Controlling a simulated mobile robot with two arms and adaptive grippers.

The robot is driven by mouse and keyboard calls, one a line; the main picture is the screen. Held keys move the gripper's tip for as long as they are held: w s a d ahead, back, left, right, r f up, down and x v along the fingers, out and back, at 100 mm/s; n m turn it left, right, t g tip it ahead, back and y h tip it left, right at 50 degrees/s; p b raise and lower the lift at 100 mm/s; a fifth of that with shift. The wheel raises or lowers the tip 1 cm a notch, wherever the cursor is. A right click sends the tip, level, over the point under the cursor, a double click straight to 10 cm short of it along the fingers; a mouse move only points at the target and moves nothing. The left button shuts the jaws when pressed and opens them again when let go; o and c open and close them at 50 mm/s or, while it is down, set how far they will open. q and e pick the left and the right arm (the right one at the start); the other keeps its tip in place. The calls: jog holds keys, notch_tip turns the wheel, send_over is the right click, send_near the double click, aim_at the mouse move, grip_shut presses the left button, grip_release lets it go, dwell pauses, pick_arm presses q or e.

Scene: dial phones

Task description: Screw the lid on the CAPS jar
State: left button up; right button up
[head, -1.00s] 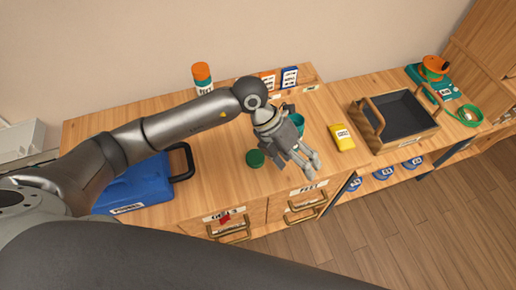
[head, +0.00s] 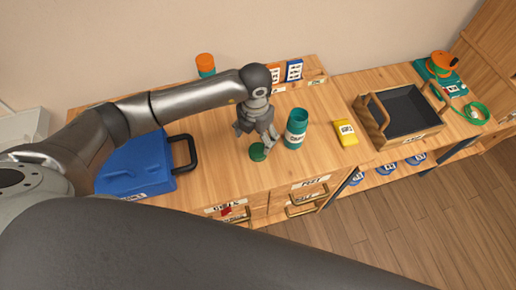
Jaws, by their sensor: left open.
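The jar (head: 296,128) is teal with a white label and stands upright and open-topped on the wooden cabinet top. Its label is too small to read surely. A dark green round lid (head: 257,152) lies on the cabinet top to the left of the jar and nearer the front edge. My left gripper (head: 258,143) is open, pointing down just above and behind the lid, with its fingers apart. I cannot tell whether a finger touches the lid. My right gripper is not in view.
A blue case (head: 135,168) with a black handle is at the left. A yellow box (head: 345,132) and a wooden tray (head: 374,122) stand right of the jar. An orange-capped jar (head: 205,65) is behind my left arm. The cabinet top (head: 215,175) is clear around the lid.

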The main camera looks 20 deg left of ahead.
aim_at(258, 151)
pick_arm(q)
jog(key=shift+f, duration=0.85)
jog(key=shift+s+d+f+p, duration=0.1)
jog(key=shift+d+f+p, duration=0.05)
jog(key=shift+f+p, duration=0.25)
jog(key=f, duration=0.1)
jog(key=f+p, duration=0.1)
jog(key=f, duration=0.1)
jog(key=shift+s+d+f+p, duration=0.15)
jog(key=shift+d+f+p, duration=0.05)
jog(key=shift+d+p, duration=0.1)
jog(key=shift+a+f, duration=0.1)
jog(key=shift+f, duration=0.4)
jog(key=shift+c, duration=0.3)
jog(key=c, duration=0.7)
